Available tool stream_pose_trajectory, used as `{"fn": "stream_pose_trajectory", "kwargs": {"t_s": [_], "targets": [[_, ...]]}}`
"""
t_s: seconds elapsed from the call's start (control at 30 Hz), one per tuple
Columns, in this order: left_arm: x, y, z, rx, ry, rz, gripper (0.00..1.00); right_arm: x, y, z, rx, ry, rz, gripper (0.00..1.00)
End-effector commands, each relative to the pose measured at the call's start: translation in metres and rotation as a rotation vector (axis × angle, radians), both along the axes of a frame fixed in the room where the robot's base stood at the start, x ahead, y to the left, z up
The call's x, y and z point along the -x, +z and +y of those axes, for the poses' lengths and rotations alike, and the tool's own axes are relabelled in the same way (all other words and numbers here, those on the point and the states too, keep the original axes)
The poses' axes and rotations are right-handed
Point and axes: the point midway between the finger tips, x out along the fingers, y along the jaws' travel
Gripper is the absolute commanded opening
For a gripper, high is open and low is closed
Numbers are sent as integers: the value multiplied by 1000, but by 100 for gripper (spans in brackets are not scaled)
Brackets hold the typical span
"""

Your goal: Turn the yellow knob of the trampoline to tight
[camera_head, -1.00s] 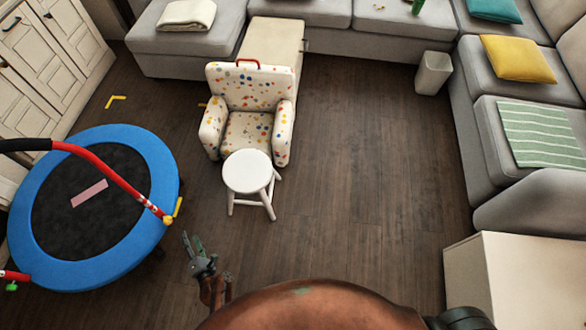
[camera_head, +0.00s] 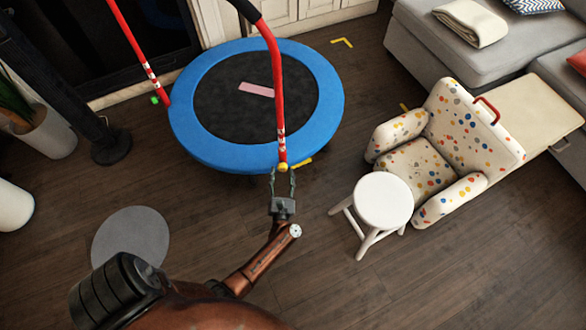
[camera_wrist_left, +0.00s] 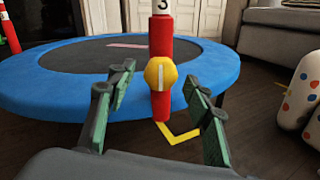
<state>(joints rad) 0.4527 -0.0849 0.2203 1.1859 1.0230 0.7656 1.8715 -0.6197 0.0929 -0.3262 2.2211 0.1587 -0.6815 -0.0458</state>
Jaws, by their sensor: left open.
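The trampoline (camera_head: 325,85) has a blue rim, a black mat and a red handlebar. Its yellow knob (camera_head: 283,167) is at the lower end of the near red post (camera_head: 280,125). In the left wrist view the yellow knob (camera_wrist_left: 160,73) faces the camera, with a pale upright line on it and a "3" label above. My left gripper (camera_head: 283,178) is open, its fingers pointing at the knob. My right gripper is not in view.
A white stool (camera_head: 384,200) and a spotted armchair (camera_head: 450,140) stand right of the left arm. A green knob (camera_head: 155,99) is on the other post. A grey round mat (camera_head: 130,237) and a dark stand (camera_head: 110,147) are at left. Floor between is clear.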

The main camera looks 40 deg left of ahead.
Motion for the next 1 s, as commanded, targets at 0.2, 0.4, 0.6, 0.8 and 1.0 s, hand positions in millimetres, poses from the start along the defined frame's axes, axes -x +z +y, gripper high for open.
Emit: {"fn": "stream_pose_trajectory", "kwargs": {"t_s": [0.2,0.4,0.6,0.8,1.0], "targets": [[-16,-2,14,-2,-1,2,47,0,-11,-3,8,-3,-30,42],[-18,-1,17,-1,-1,3,47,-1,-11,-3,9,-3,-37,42],[-18,-1,16,-1,-2,3,41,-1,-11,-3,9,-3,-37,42],[-18,-1,16,-1,-2,3,28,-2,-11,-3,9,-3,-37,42],[-18,-1,16,-1,-2,3,14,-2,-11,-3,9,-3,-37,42]]}}
